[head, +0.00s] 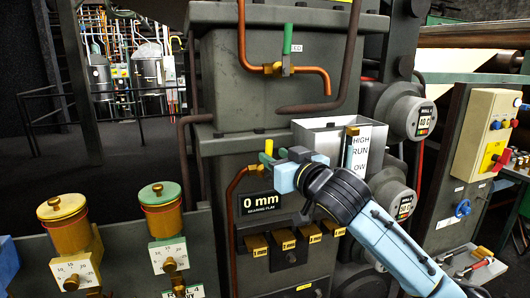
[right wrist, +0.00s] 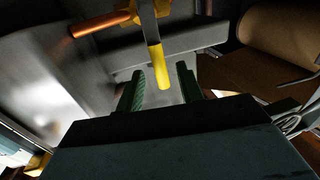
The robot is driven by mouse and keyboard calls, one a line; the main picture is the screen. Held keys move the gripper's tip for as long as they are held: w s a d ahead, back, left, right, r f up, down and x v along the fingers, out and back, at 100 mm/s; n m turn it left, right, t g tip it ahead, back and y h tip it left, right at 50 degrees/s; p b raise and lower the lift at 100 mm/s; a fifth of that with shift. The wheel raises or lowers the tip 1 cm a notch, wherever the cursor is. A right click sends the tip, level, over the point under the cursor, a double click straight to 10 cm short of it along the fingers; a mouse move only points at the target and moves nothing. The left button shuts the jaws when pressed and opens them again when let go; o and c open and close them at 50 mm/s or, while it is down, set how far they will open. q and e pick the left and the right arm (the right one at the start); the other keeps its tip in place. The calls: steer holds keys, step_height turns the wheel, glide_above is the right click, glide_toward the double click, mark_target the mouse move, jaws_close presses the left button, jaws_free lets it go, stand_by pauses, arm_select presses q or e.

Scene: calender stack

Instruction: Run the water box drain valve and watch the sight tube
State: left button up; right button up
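The grey metal water box (head: 312,140) stands at centre in the head view. On its right front is the sight tube's white scale (head: 361,152), marked HIGH, RUN and LOW; I cannot make out a water level. Left of the box, a yellow-tipped valve lever (head: 268,147) stands upright above a copper pipe (head: 233,187). My right gripper (head: 272,161) is beside this lever. In the right wrist view its green fingers (right wrist: 162,80) are apart, with the yellow lever tip (right wrist: 158,68) between or just beyond them. I cannot see contact. My left gripper is out of view.
A green-handled valve (head: 287,42) sits on a copper pipe above. A "0 mm" display (head: 262,202) and several brass blocks (head: 284,239) are below my gripper. Round gauges (head: 408,114) stand right of the box. Brass-topped cups (head: 66,222) stand at left.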

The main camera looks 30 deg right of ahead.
mark_target(271, 154)
steer(key=shift+w+d, duration=0.1)
steer(key=shift+w, duration=2.6)
steer(key=shift+c, duration=0.4)
jaws_close()
